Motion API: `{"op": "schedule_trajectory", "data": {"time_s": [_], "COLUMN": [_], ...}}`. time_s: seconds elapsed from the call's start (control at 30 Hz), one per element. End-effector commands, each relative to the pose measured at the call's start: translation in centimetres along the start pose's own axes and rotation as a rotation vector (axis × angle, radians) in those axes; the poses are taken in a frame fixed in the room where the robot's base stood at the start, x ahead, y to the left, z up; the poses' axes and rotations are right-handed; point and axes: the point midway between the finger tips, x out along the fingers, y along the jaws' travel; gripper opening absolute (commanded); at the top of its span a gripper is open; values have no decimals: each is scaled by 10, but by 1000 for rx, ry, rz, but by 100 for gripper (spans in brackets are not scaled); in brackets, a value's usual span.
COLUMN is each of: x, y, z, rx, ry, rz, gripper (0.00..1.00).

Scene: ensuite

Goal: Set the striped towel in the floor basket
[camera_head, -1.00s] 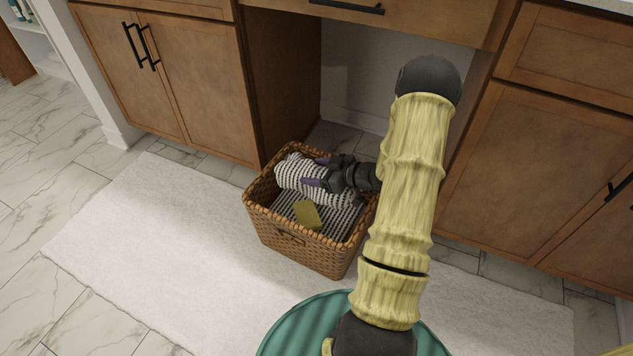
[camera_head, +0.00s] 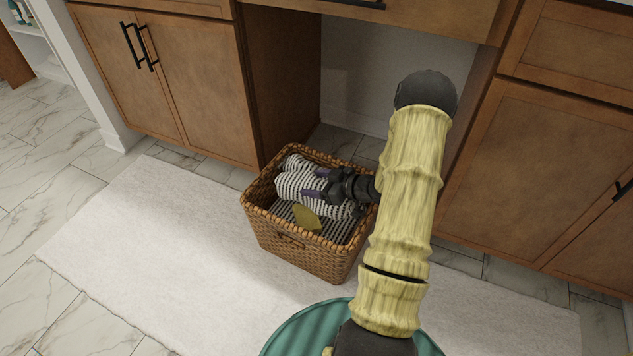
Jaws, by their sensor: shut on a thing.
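The striped towel (camera_head: 296,187), black and white and rolled, is inside the wicker floor basket (camera_head: 299,259), below its rim and toward the back left. My gripper (camera_head: 314,184) reaches into the basket from the right and is shut on the towel. Its dark fingers with purplish pads lie across the towel's right part. Whether the towel touches the basket floor is hard to tell. More striped cloth (camera_head: 341,229) lines the basket's bottom, and a small yellow-olive piece (camera_head: 306,217) lies there in front of the towel.
The basket stands on a white rug (camera_head: 150,235) in front of an open knee space between wooden cabinets (camera_head: 190,85). A cabinet side panel stands close behind the basket. The rug to the left is clear.

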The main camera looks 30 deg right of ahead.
Motion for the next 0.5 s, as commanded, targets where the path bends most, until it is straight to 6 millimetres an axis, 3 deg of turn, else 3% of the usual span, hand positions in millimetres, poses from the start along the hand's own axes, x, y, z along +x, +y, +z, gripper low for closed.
{"op": "schedule_trajectory", "data": {"time_s": [0.1, 0.13, 0.2, 0.5], "x": [1, 1, 1, 1], "y": [0, 0, 0, 0], "z": [2, 2, 2, 2], "rx": [0, -1, -1, -1], "ry": [1, 0, 0, 0], "rz": [0, 0, 0, 0], "gripper": [22, 71, 85, 87]}}
